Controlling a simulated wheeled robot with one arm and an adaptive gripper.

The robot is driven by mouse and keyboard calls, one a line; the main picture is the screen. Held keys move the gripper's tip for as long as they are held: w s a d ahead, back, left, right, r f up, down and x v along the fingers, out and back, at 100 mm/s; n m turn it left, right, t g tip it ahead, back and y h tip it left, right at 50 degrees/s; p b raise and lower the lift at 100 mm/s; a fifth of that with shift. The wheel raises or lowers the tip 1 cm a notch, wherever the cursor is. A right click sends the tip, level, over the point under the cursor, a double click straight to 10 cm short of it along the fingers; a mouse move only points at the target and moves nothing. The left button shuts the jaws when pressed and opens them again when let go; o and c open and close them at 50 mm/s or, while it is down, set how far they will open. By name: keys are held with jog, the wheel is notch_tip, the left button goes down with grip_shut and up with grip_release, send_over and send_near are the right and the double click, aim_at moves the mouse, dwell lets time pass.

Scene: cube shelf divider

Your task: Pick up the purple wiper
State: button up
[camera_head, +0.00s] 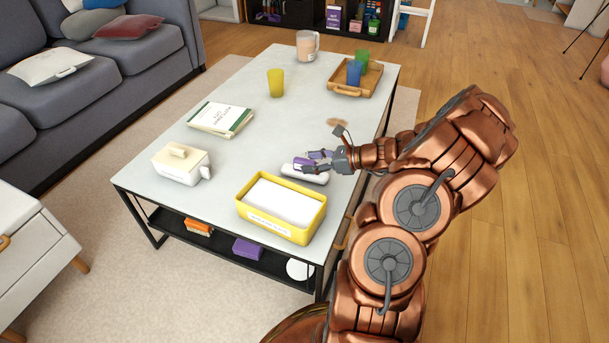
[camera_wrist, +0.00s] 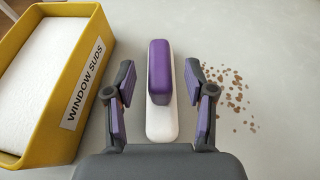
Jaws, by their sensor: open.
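The purple wiper (camera_wrist: 160,72) has a purple grip on a white base and lies on the white coffee table. In the wrist view it sits between the two fingers of my gripper (camera_wrist: 160,108), with a gap on either side. My gripper is open and its purple finger pads flank the wiper without visibly touching it. In the head view the wiper (camera_head: 311,176) is partly hidden by my gripper (camera_head: 312,162), which is low at the table's right side.
A yellow tub (camera_wrist: 84,100) labelled "WINDOW SUDS" stands close to the left of the wiper. Brown crumbs (camera_wrist: 233,100) lie to the right. A white lidded dish (camera_head: 180,165), book (camera_head: 219,119), yellow cup (camera_head: 275,83) and wooden tray (camera_head: 344,88) with cups are on the table (camera_head: 240,150).

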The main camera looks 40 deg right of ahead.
aim_at(294, 170)
jog(key=shift+b+x, duration=0.3)
jog(key=shift+x, duration=1.05)
grip_shut()
